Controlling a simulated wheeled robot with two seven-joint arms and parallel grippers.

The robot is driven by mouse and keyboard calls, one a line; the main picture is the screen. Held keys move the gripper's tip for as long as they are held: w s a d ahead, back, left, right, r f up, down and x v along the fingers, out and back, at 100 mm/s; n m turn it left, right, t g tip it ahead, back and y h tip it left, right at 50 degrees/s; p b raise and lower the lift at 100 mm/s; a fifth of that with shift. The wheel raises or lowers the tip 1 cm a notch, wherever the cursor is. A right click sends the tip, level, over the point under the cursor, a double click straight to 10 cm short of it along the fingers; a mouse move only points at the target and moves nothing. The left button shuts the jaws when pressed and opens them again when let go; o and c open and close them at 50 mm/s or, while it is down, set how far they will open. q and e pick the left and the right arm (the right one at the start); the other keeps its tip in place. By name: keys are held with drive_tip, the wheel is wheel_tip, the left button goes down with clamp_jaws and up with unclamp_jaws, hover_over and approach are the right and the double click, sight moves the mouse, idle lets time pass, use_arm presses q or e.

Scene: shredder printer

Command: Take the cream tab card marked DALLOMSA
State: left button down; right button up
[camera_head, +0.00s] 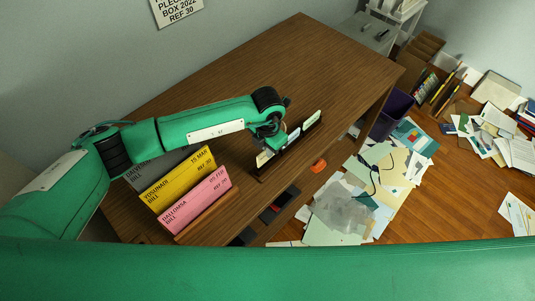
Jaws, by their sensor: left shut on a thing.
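My left gripper (274,143) reaches down over a dark slotted rack (290,149) on the brown desk. It is shut on a cream tab card (264,158) at the rack's near end; the wrist hides much of the grip, and the card's marking is too small to read. Other pale tab cards (311,121) stand farther along the rack. A pink folder (196,203) reading DALLOMSA BILL stands at the desk's near left, in front of a yellow folder (178,184). My right gripper is not in view.
A grey folder (150,170) stands behind the yellow one, partly under my left arm. The desk top (290,60) beyond the rack is clear. Papers (400,165) litter the floor at right, near a purple bin (388,117). A wall sign (176,9) hangs at the back.

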use_arm(q)
wheel_tip(320, 180, up, 16)
drive_tip(key=b, duration=0.3)
drive_tip(key=shift+r, duration=0.25)
